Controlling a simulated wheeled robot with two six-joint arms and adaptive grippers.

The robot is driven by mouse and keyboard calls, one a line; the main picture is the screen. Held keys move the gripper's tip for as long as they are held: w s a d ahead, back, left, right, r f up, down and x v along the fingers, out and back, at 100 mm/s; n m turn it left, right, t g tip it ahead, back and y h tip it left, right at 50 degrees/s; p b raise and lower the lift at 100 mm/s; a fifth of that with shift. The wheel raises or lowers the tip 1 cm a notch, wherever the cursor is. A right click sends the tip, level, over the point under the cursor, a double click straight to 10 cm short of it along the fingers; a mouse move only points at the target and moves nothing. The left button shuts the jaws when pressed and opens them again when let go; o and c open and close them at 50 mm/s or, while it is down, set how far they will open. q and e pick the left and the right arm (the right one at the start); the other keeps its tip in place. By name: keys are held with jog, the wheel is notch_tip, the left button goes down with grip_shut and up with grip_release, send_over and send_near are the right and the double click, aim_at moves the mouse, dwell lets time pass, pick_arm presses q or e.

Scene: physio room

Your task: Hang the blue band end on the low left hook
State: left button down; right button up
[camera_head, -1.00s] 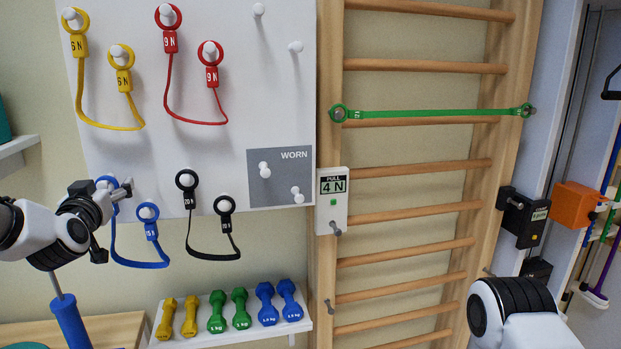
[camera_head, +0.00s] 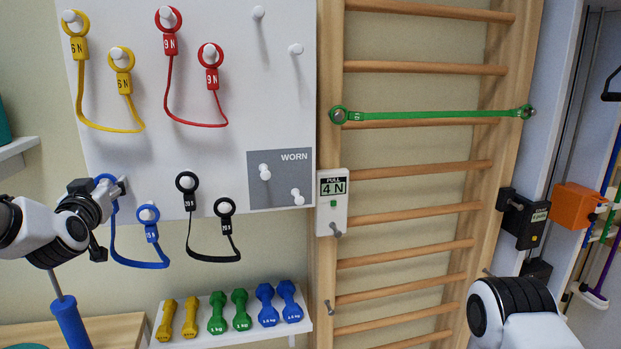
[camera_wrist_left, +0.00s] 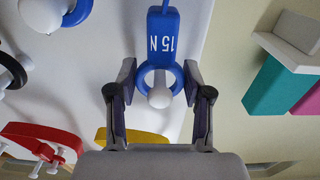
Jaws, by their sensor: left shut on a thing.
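The blue band hangs in a loop on the white pegboard, with one ring (camera_head: 104,178) on the lower left peg and the other end (camera_head: 150,222) on the peg beside it. My left gripper (camera_head: 115,188) is shut on the left blue end. In the left wrist view the "15 N" tag and ring (camera_wrist_left: 162,45) lie between the two fingers (camera_wrist_left: 159,72), and a white peg knob (camera_wrist_left: 159,97) shows within the ring. A small metal hook (camera_head: 329,307) sits low on the left post of the wall bars. My right gripper is out of view.
Yellow (camera_head: 110,128), red (camera_head: 195,122) and black (camera_head: 212,256) bands hang close by. A green band (camera_head: 430,114) spans the wall bars. A "PULL 4 N" box (camera_head: 333,200) is on the left post. Several dumbbells stand on a shelf (camera_head: 218,339) below.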

pick_arm(q)
jog(key=shift+s, duration=0.1)
dwell(0.5)
jog(key=shift+b+v, duration=0.35)
jog(key=shift+v, duration=1.8)
jog(key=shift+r, duration=0.1)
